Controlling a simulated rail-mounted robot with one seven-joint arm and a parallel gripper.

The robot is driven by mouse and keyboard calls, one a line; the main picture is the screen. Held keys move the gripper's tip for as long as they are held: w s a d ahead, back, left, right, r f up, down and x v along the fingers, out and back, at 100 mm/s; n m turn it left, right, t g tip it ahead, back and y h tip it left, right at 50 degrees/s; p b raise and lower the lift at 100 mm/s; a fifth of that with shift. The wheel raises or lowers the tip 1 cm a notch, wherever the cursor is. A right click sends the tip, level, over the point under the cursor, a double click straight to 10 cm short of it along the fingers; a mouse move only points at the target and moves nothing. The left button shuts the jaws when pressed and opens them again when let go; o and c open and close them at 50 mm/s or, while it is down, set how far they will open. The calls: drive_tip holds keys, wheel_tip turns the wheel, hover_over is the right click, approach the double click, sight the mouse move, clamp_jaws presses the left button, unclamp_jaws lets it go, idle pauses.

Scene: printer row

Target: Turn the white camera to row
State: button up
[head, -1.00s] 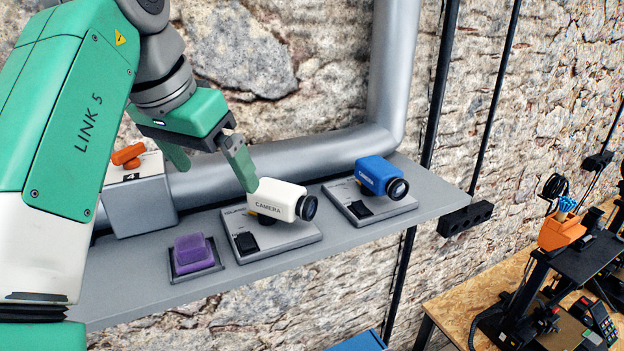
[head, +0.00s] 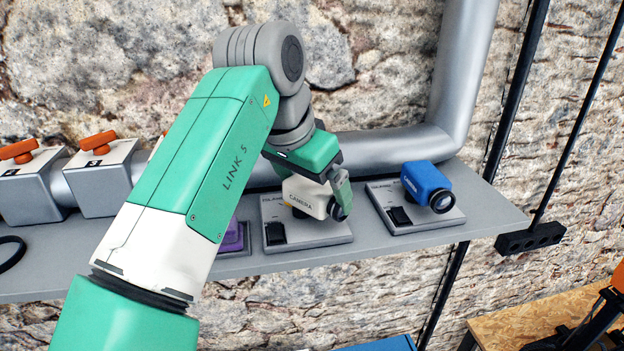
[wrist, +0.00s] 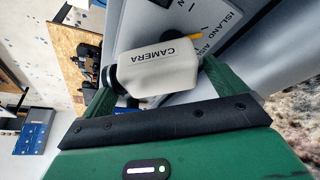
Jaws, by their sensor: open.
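The white camera (head: 300,198) stands on its grey base plate (head: 325,236) on the shelf, its dark lens toward the right. In the wrist view the white camera (wrist: 158,72) lies between my gripper's green fingers, one near the lens end and one near the back end. My gripper (head: 314,190) is open around it; I cannot tell whether either finger touches. A yellow pointer (wrist: 203,39) shows beside the camera body, near the plate's printed word "ISLAND". The other labels are partly hidden.
A blue camera (head: 424,181) on a similar plate stands to the right. A purple block (head: 231,238) is on the left, partly behind my arm. Grey boxes with orange knobs (head: 98,142) stand farther left. A thick pipe (head: 385,146) runs behind.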

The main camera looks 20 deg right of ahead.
drive_tip(key=c, duration=1)
drive_tip(key=shift+d, duration=0.1)
drive_tip(key=n, duration=0.1)
drive_tip(key=n+t+y, duration=0.1)
drive_tip(key=n, duration=0.3)
drive_tip(key=shift+w+d+t, duration=0.25)
drive_tip(key=shift+d+t, duration=0.05)
drive_tip(key=shift+d, duration=0.1)
drive_tip(key=shift+w+d+n+t+y, duration=0.2)
drive_tip(key=shift+n+y, duration=0.35)
drive_tip(key=shift+n, duration=0.75)
drive_tip(key=shift+w+a+n+t+y, duration=0.1)
drive_tip(key=shift+w+n+y, duration=0.3)
drive_tip(key=shift+n, duration=0.9)
drive_tip(key=shift+s+y, duration=0.1)
drive_tip(key=shift+y, duration=0.15)
drive_tip(key=o, duration=1)
